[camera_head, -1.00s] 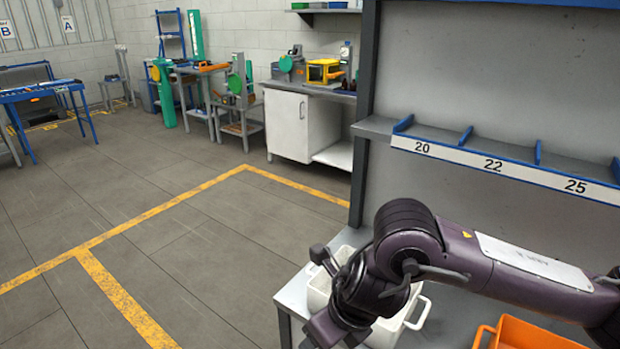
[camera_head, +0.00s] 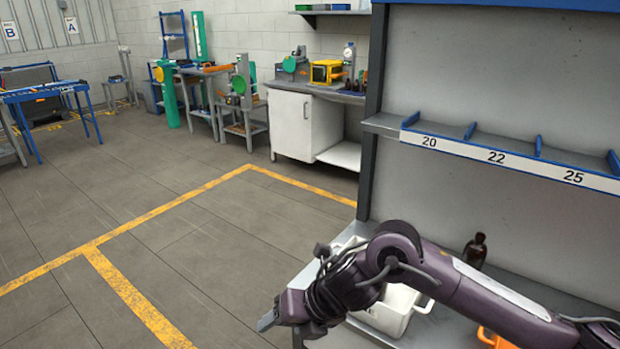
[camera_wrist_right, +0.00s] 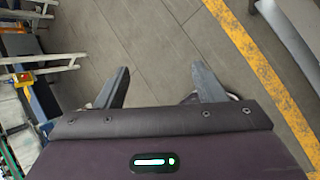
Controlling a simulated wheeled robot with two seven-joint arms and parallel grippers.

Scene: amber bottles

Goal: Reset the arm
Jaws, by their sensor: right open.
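My right arm reaches in from the lower right in the head view, with its right gripper (camera_head: 268,320) at the left end, out past the left end of the workbench. In the right wrist view the gripper (camera_wrist_right: 161,88) has its two fingers apart, with nothing between them but grey floor. An amber bottle (camera_head: 475,250) stands upright on the bench behind my arm, its lower part hidden by the arm. My left gripper is not in view.
A white bin (camera_head: 393,310) sits on the bench, partly behind my arm. An orange bin (camera_head: 495,338) is at the bottom edge. A shelf (camera_head: 490,153) labelled 20, 22, 25 hangs above. Floor with yellow lines (camera_head: 140,301) lies open to the left.

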